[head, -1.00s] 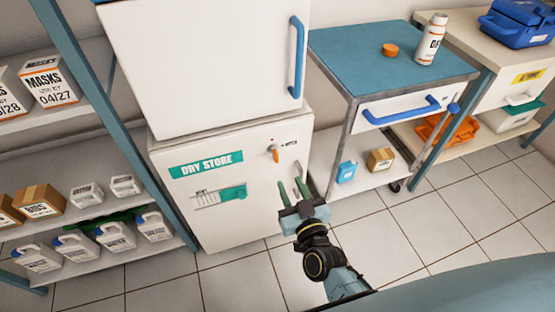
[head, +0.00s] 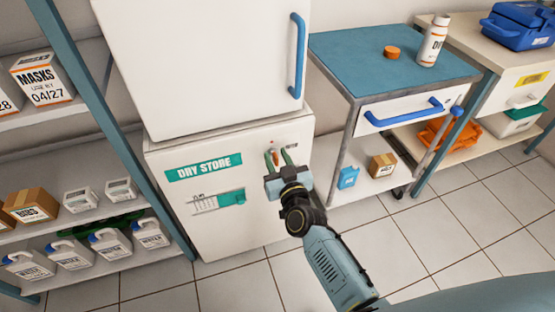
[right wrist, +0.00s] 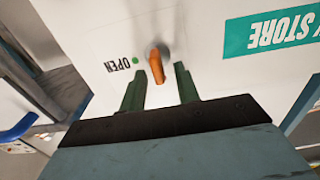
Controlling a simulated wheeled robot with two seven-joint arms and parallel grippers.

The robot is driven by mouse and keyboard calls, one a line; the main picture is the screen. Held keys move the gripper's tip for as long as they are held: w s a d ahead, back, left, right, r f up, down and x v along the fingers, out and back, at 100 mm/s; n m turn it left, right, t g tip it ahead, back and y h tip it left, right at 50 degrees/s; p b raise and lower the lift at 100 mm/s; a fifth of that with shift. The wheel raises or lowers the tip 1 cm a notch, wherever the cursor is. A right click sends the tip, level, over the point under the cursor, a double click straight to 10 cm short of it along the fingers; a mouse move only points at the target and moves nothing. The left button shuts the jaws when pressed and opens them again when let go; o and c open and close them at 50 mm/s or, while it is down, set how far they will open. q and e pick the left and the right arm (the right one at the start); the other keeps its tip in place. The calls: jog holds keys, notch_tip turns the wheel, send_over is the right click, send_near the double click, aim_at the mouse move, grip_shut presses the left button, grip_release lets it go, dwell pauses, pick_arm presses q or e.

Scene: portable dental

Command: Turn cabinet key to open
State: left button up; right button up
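The white DRY STORE cabinet (head: 220,215) stands in the middle of the head view, under a larger white unit. Its orange key (right wrist: 156,66) sits in the front, beside a green dot and the word OPEN in the right wrist view. In the head view the key is mostly hidden by my gripper. My right gripper (head: 279,158) is open, with its two green fingers pointing at the cabinet front. In the right wrist view the key shows between and just beyond the fingertips (right wrist: 157,80), with gaps on both sides. My left gripper is out of view.
A shelf rack (head: 95,95) with boxes and jugs stands at left. A trolley with a blue top (head: 350,55) and blue handle (head: 403,112) stands close at right. The blue handle (head: 296,55) of the upper unit is above the key. Tiled floor is clear in front.

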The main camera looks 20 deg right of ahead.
grip_shut()
